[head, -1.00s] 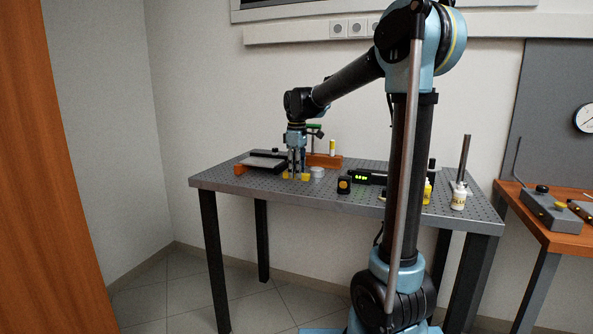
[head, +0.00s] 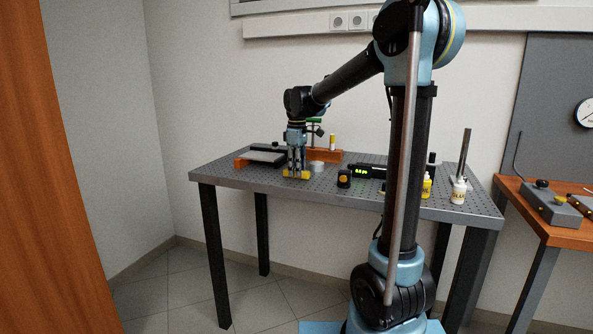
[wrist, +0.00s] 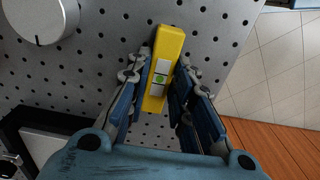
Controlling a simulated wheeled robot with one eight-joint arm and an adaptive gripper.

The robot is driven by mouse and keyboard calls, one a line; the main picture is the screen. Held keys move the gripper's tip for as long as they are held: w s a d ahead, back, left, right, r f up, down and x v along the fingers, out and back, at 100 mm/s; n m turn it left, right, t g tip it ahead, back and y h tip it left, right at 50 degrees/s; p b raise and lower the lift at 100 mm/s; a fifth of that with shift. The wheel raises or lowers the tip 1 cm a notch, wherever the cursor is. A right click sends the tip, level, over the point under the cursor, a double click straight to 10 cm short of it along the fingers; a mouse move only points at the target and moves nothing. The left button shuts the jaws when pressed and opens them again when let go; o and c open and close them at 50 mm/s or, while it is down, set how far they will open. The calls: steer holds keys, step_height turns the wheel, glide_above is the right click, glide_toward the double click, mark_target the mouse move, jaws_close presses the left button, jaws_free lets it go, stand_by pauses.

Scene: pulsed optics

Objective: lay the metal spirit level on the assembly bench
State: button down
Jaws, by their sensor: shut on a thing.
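A yellow spirit level (wrist: 167,60) with a green vial lies lengthwise between my fingers in the wrist view. In the head view the level (head: 291,175) is at the left front of the perforated metal table. My gripper (head: 297,170) points down and is shut on it. Whether the level touches the table top or is just above it, I cannot tell. The task's assembly bench may be the wood-topped bench (head: 553,235) at the right edge of the head view; I cannot be sure.
The wooden bench bears a grey block (head: 552,208). A wooden panel (head: 50,170) stands at the left.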

steer(key=shift+f, duration=0.25)
steer(key=c, duration=1.3)
jaws_free()
step_height(320, 180, up, 12)
steer(key=shift+w+f, duration=0.1)
